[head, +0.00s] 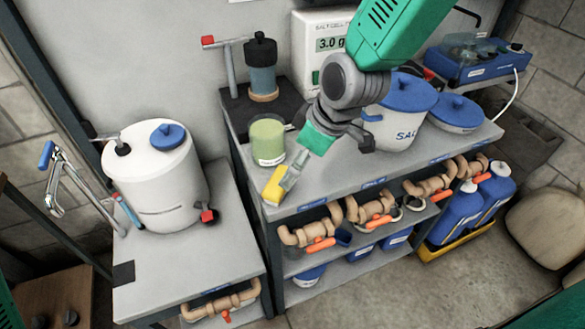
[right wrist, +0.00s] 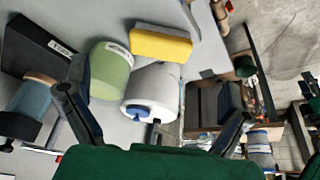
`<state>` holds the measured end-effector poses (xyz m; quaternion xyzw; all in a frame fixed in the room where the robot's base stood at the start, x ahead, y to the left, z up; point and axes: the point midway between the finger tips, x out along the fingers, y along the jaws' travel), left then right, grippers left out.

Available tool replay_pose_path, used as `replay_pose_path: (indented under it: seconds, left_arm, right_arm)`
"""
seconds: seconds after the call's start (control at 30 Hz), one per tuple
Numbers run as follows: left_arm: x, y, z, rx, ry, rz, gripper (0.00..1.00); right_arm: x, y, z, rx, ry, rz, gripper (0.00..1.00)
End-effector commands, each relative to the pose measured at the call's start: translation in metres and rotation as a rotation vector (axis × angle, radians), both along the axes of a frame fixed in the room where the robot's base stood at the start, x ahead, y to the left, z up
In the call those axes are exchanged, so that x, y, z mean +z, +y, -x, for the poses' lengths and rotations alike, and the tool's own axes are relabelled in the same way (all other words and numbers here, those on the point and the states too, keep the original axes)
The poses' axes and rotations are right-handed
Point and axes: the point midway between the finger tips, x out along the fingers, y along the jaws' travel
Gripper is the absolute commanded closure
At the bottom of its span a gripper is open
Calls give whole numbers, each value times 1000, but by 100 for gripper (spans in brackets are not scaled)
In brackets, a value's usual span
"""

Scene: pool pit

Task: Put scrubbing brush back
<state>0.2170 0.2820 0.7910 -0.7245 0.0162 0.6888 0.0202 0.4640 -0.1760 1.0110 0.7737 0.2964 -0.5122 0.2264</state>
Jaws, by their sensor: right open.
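A yellow block (head: 274,186) lies at the front left corner of the grey counter and looks like the scrubbing brush. It also shows in the right wrist view (right wrist: 160,43), with a darker yellow lower edge. My right gripper (head: 291,177) reaches down and left to it, close to its right end. Its fingers are spread open in the right wrist view (right wrist: 152,106), with nothing between them and the block beyond the tips. I cannot tell whether a finger touches the block.
A green jar (head: 267,141) stands just behind the block. A black stand (head: 262,108) holds a dark-topped bottle. A salt bucket (head: 397,112) stands to the right. A white tank (head: 155,180) sits on the lower bench at left. Pipe valves (head: 312,236) line the shelf below.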

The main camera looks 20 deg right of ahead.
Motion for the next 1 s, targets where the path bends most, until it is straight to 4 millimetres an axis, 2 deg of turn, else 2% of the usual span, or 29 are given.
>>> replay_pose_path:
  seconds: [0.1, 0.3, 0.37, 0.47, 0.57, 0.6, 0.7, 0.83, 0.9, 1.0]
  left_arm:
    - [0, 0, 0, 0, 0, 0, 66]
    - [0, 0, 0, 0, 0, 0, 66]
    - [0, 0, 0, 0, 0, 0, 66]
    - [0, 0, 0, 0, 0, 0, 66]
    - [0, 0, 0, 0, 0, 0, 66]
    - [0, 0, 0, 0, 0, 0, 66]
    - [0, 0, 0, 0, 0, 0, 66]
    - [0, 0, 0, 0, 0, 0, 66]
    - [0, 0, 0, 0, 0, 0, 66]
    - [0, 0, 0, 0, 0, 0, 66]
  right_arm:
    - [8, -2, 2, -1, 0, 0, 0]
    - [9, -3, 4, -2, 3, 0, 0]
    - [0, -5, 8, -17, 15, 1, 0]
    - [-38, -15, 27, -94, 67, 2, 0]
    - [-97, -34, 68, -236, 149, 12, 0]
    - [-121, -44, 89, -300, 180, 20, 0]
    - [-168, -66, 144, -454, 246, 43, 0]
    - [-203, -89, 207, -606, 300, 75, 0]
    - [-212, -97, 229, -659, 315, 88, 0]
    - [-217, -104, 247, -703, 324, 97, 0]
